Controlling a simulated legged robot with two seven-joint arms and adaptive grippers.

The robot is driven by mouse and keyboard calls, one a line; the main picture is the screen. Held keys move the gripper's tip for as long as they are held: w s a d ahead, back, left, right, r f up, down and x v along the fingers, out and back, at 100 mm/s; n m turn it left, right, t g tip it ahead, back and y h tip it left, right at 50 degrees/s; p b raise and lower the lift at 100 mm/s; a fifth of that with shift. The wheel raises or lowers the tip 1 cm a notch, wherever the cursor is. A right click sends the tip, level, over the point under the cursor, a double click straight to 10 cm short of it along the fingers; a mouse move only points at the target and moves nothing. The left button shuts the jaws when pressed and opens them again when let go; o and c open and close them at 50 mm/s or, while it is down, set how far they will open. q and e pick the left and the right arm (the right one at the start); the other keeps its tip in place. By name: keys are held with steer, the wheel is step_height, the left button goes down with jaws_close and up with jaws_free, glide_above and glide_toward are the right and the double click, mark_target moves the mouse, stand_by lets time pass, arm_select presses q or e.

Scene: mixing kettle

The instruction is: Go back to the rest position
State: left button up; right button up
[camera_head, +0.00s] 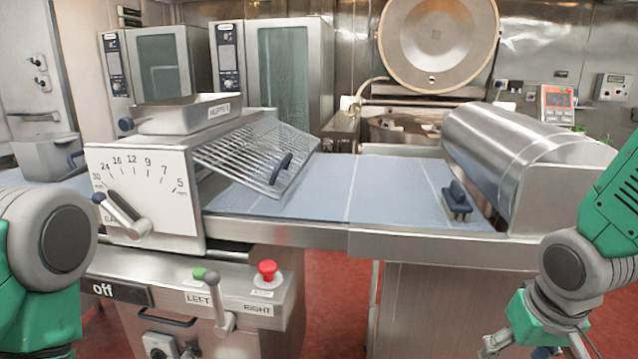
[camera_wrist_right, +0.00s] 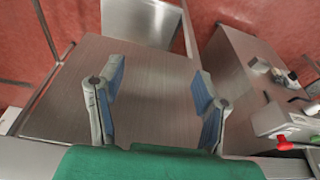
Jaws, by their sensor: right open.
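My right gripper (camera_head: 535,350) is at the lower right of the head view, partly cut off by the bottom edge, in front of the steel machine. In the right wrist view my right gripper (camera_wrist_right: 160,82) has its two blue-padded fingers wide apart, with nothing between them. Behind the fingers is a flat brushed-steel surface (camera_wrist_right: 145,118); whether they touch it cannot be told. My left arm shows at the left edge of the head view, but its gripper is out of the picture.
A belt machine (camera_head: 310,190) with a dial panel (camera_head: 142,180), wire guard (camera_head: 262,155), lever (camera_head: 222,305) and red button (camera_head: 267,271) spans the front. A steel drum cover (camera_head: 520,140) stands at right. A kettle with raised lid (camera_head: 437,40) is behind. Red floor (camera_head: 335,290) shows below.

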steer(key=s+a+f+n+b, duration=0.1)
steer(key=s+f+b, duration=0.1)
steer(key=s+f, duration=0.4)
steer(key=s+f+g+b, duration=0.1)
steer(key=s+f, duration=0.6)
steer(key=f, duration=0.9)
steer(key=s+a+f+n+g+b, duration=0.1)
steer(key=s+f+b, duration=0.2)
steer(key=s+f, duration=0.3)
step_height(320, 180, down, 5)
steer(key=shift+s+a+r+n+b, duration=0.1)
steer(key=shift+s+a+n+b, duration=0.1)
steer(key=shift+a+n+b, duration=0.1)
steer(key=shift+w, duration=0.15)
steer(key=shift+o, duration=0.4)
